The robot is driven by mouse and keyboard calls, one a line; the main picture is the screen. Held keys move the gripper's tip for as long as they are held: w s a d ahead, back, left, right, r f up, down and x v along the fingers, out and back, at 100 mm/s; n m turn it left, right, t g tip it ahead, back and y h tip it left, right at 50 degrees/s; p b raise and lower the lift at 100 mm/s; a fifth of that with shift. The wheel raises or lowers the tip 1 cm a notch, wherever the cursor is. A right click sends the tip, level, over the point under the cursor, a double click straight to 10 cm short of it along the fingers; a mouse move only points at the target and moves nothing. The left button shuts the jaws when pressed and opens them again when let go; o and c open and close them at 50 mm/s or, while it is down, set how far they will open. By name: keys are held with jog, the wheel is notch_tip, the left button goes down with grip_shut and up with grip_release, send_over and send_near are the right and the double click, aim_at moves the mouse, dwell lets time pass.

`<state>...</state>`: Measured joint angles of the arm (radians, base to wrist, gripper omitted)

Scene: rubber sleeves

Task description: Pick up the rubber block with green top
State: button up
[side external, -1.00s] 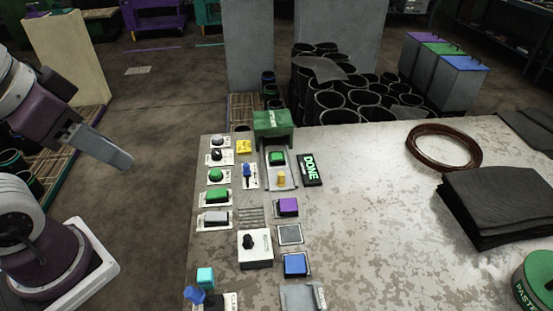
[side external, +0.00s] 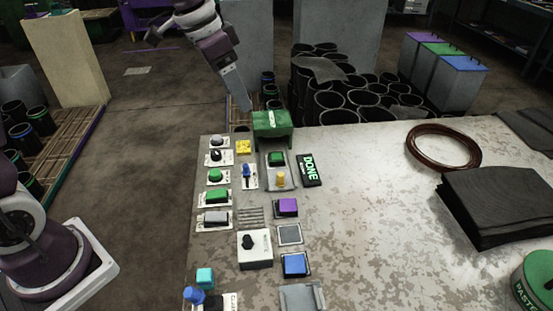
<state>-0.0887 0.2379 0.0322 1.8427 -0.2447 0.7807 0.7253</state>
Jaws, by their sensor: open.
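A dark block with a green top (side external: 277,157) sits at the upper part of the grey fixture plate, just in front of a green housing (side external: 272,123) at the table's back edge. My gripper (side external: 246,107) is open, pointing down, left of and behind the green housing in the picture. It is apart from the block, and I see nothing held in it. The gap between its fingers cannot be made out from this angle. A block with a purple top (side external: 288,206) and one with a blue top (side external: 295,264) sit in square holders nearer the front.
A yellow knob (side external: 281,180) stands in front of the green-topped block, and a DONE sign (side external: 310,169) lies to its right. Several buttons and switches line the table's left side. A brown coil (side external: 443,147) and black sheets (side external: 497,204) lie at right; the table middle is clear.

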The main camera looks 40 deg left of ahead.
jog(key=w+a+f+m, duration=0.1)
jog(key=w+f, duration=0.5)
jog(key=m+g, duration=0.1)
jog(key=m, duration=0.1)
send_near(277, 156)
jog(key=f, duration=0.1)
jog(key=a+f, duration=0.1)
jog(key=shift+s+f+m+h, duration=0.1)
jog(key=shift+f+m+h, duration=0.15)
jog(key=shift+m+h, duration=0.15)
jog(key=x, duration=0.6)
jog(key=shift+w+d, duration=0.25)
jog(key=shift+d, duration=0.15)
jog(key=shift+r, duration=0.1)
grip_shut()
